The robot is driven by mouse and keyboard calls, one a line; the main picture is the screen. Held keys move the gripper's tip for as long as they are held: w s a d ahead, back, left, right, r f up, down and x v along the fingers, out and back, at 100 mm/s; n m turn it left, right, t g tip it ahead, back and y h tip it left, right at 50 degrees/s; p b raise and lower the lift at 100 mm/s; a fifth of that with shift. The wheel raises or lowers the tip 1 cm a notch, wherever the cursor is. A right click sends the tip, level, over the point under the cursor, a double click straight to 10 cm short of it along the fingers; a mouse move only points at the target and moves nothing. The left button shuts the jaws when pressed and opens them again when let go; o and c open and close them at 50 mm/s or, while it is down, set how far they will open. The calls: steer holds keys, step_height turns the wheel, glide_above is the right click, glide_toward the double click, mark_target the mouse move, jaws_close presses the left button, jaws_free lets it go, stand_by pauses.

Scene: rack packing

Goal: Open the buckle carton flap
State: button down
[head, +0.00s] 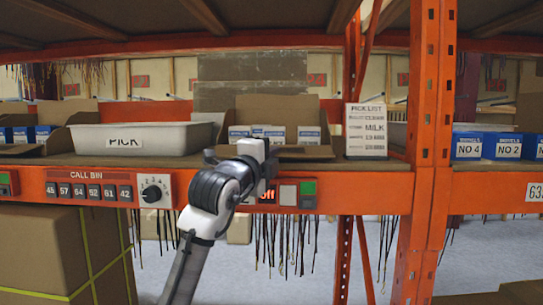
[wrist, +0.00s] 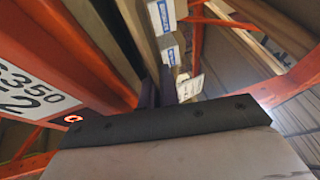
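An open cardboard carton (head: 277,107) stands on the shelf in the middle of the head view, its back panel raised. Several blue-and-white boxes (head: 306,134) sit in it. A brown flap (head: 306,153) lies outward at its front right. No readable label says buckle. My gripper (head: 256,150) is in front of the carton's left part at shelf-edge height and hides some of it. In the wrist view, dark fingers (wrist: 166,86) point toward the shelf; their gap is unclear. Blue-and-white boxes (wrist: 168,52) show beyond them. Contact with the flap cannot be told.
A grey PICK tray (head: 142,138) stands left of the carton. A pick list sign (head: 367,131) stands to its right, before the orange upright (head: 425,150). The orange front beam (head: 347,193) carries a dial and buttons.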

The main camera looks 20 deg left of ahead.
stand_by(0.4)
step_height(320, 180, up, 2)
steer(key=g+p, duration=0.1)
steer(key=p, duration=0.3)
steer(key=shift+r+n+g, duration=0.15)
steer(key=shift+n+g, duration=0.15)
steer(key=shift+n, duration=0.1)
steer(key=shift+r+g+p, duration=0.3)
steer(key=shift+g+p, duration=0.3)
steer(key=shift+p, duration=0.65)
steer(key=shift+n+g+p, duration=0.4)
steer(key=shift+p, duration=0.15)
steer(key=shift+f, duration=0.1)
steer(key=c, duration=1.9)
jaws_free()
